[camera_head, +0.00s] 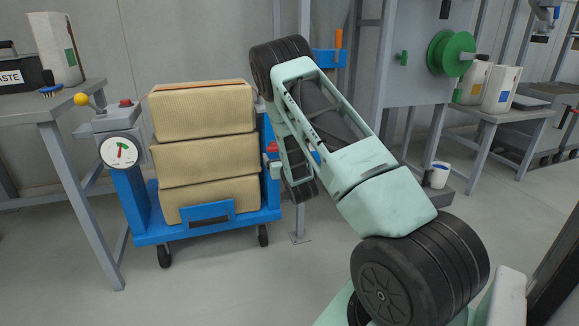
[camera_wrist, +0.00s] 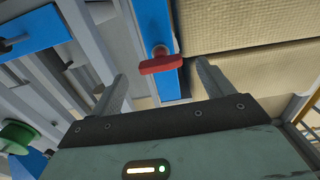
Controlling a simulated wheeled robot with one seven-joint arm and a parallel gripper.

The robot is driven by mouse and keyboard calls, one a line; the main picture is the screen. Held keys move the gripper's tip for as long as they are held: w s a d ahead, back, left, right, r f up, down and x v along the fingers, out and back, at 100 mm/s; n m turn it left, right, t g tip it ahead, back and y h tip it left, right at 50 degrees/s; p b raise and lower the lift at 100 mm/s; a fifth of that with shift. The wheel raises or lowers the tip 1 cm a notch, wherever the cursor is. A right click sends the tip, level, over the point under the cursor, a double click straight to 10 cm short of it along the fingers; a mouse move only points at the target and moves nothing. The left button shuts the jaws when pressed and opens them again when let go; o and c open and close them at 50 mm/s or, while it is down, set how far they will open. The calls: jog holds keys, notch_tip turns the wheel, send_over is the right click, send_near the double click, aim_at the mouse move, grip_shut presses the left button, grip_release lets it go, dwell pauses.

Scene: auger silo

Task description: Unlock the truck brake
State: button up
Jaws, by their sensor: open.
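The blue truck (camera_head: 160,236) stands on the floor at left of centre in the head view, stacked with tan sacks (camera_head: 205,155). A red handle (camera_head: 272,148) sits on the truck's right side, and the wrist view shows it close up as a red bar (camera_wrist: 160,65) on a blue upright (camera_wrist: 155,25). My gripper (camera_wrist: 161,74) is open, its two fingers on either side of the red bar in that view. I cannot tell how deep the bar lies between them. It does not look gripped. In the head view my arm partly hides my gripper.
A grey table (camera_head: 40,112) stands at left. A grey cabinet (camera_head: 415,85) with a green reel (camera_head: 440,53) is at right. Floor in front is clear.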

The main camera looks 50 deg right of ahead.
jog(key=p+v, duration=0.2)
jog(key=v, duration=0.9)
jog(key=shift+s+p, duration=0.3)
jog(key=shift+s, duration=0.05)
jog(key=shift+w+a, duration=0.1)
jog(key=shift+a, duration=0.1)
